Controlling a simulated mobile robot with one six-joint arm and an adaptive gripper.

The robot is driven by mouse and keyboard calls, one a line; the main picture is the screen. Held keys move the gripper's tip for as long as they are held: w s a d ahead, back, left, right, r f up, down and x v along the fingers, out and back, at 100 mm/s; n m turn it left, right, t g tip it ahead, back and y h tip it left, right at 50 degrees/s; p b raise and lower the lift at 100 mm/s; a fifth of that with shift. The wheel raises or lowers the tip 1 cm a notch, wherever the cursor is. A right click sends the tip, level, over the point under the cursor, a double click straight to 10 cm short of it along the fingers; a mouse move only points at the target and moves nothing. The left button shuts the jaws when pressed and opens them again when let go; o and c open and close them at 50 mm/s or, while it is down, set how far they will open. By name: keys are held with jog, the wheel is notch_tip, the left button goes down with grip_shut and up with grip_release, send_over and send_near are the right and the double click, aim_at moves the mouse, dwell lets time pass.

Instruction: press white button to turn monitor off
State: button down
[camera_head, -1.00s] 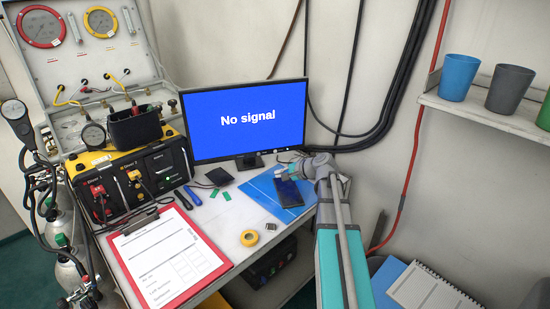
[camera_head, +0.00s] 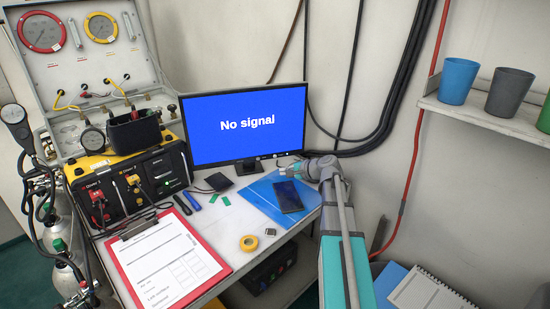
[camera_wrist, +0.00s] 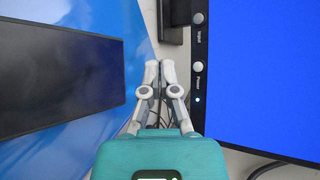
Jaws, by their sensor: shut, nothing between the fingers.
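The monitor (camera_head: 220,140) stands on the desk with its screen lit blue and reading "No signal". In the wrist view, the monitor's bezel (camera_wrist: 199,125) runs down the right half beside the blue screen. A round white button labelled Power (camera_wrist: 198,67) sits on it, with another labelled Input (camera_wrist: 198,19) above and a small lit light below. My gripper (camera_wrist: 160,66) is shut and empty, left of the Power button in the wrist view and apart from it in the picture. In the head view, my gripper (camera_head: 284,172) is near the monitor's lower right corner.
A dark phone (camera_head: 287,196) lies on a blue folder (camera_head: 258,196) below my gripper. The monitor stand (camera_head: 247,167), a yellow tape roll (camera_head: 249,242) and a red clipboard (camera_head: 118,268) are also on the desk. Cables lie behind my gripper.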

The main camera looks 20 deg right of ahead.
jog(key=shift+w+d, duration=0.15)
jog(key=shift+w, duration=1)
jog(key=shift+w+d, duration=0.2)
jog(key=shift+w, duration=1)
jog(key=shift+w+d, duration=0.15)
jog(key=shift+w, duration=1)
jog(key=shift+w, duration=0.2)
jog(key=shift+w, duration=0.25)
jog(key=shift+w, duration=0.4)
jog(key=shift+s, duration=0.8)
jog(key=shift+s, duration=0.1)
jog(key=shift+s+a, duration=0.2)
jog(key=shift+s, duration=1)
jog(key=shift+s+a, duration=0.15)
jog(key=shift+s, duration=1.05)
